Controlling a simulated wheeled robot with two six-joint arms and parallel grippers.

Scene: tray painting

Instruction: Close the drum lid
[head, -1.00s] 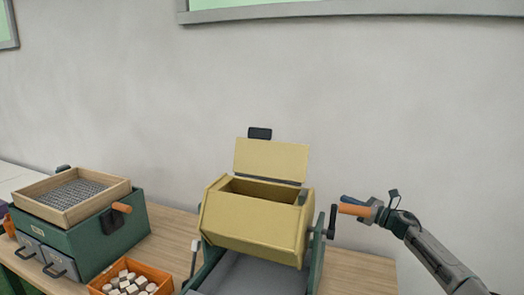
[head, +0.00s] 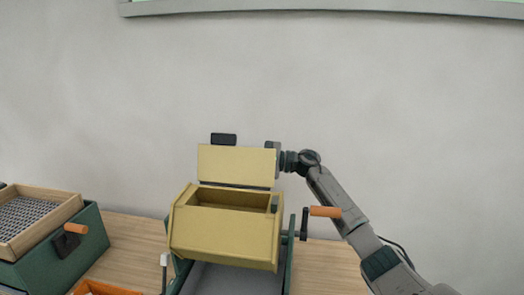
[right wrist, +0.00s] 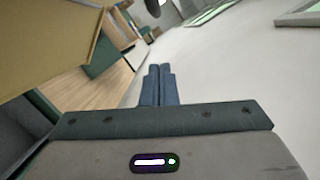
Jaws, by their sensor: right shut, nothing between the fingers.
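The yellow drum (head: 222,237) sits on its green stand with its opening facing up. Its lid (head: 236,165) stands raised behind the opening, with a dark handle (head: 223,139) at its top edge. My right gripper is at the lid's right edge, mostly hidden behind the lid in the head view. In the right wrist view its fingers (right wrist: 157,85) are shut together with nothing between them. The lid or drum's yellow surface (right wrist: 50,40) fills the upper left there. My left gripper is not in view.
A crank with an orange handle (head: 325,212) sticks out right of the drum, close to my right arm. A green box with a wooden sieve tray (head: 72,208) stands at the left. An orange bin (head: 95,288) is at the lower left. The wall is behind.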

